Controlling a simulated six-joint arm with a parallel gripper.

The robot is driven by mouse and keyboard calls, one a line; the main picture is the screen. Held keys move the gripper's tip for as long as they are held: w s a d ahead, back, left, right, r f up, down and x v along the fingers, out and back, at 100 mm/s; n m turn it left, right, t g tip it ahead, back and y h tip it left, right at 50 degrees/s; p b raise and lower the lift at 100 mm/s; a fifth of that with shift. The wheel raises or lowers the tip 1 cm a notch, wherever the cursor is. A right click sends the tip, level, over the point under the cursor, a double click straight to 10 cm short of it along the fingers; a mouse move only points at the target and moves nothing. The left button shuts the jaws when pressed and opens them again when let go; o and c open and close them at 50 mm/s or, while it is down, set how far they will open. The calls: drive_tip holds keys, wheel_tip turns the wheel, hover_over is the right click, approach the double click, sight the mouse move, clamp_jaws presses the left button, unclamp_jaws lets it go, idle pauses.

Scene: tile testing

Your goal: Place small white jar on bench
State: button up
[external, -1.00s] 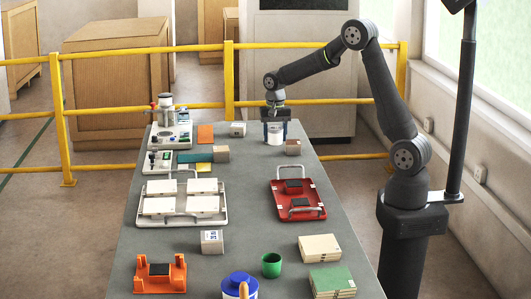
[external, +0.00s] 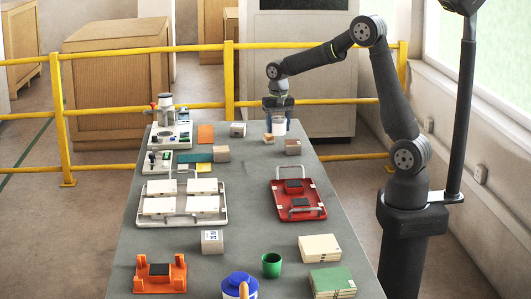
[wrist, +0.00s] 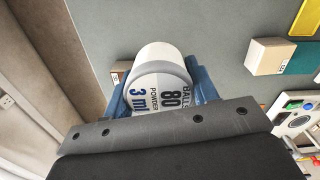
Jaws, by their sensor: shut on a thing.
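The small white jar (wrist: 158,85) is between the two blue fingers of my gripper (wrist: 160,92) in the wrist view, its printed label facing the camera. In the external view the jar (external: 279,126) hangs below my gripper (external: 278,110) at the far right part of the grey bench (external: 255,185). My gripper is shut on it. I cannot tell whether the jar's base touches the bench.
A small brown box (external: 292,147) stands just in front of the jar, with a smaller tan block (external: 268,138) to its left. A grey-white box (external: 238,129) is further left. A red tray (external: 314,207) lies nearer. The bench middle is clear.

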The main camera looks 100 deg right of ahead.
drive_tip(key=w+a+n, duration=0.5)
drive_tip(key=w+a, duration=0.7)
drive_tip(key=a, duration=0.3)
drive_tip(key=n, duration=1.3)
hover_over(246, 267)
wheel_tip(246, 267, down, 7)
drive_tip(key=shift+r, duration=0.15)
drive_tip(key=shift+a, duration=0.1)
drive_tip(key=shift+f, duration=2.05)
